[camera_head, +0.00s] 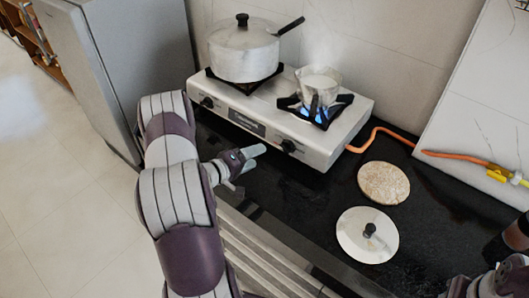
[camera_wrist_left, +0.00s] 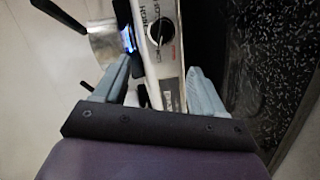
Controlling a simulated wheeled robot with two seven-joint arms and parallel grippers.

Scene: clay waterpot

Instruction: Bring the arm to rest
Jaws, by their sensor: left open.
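My left gripper (camera_head: 246,158) is open and empty in front of the stove, above the dark counter. Its two fingers also show apart in the left wrist view (camera_wrist_left: 160,80), with the stove's front panel and a knob between and beyond them. My left arm comes in from the left, bent. The white gas stove (camera_head: 265,123) stands at the back of the counter. At the bottom right corner part of my right arm shows, but I do not see its fingers.
A large lidded pot (camera_head: 243,52) stands on the left burner. A small steaming pot (camera_head: 320,82) stands over a blue flame on the right burner. A round tan board (camera_head: 384,183) and a metal lid (camera_head: 353,244) lie on the counter. An orange hose (camera_head: 392,131) runs right.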

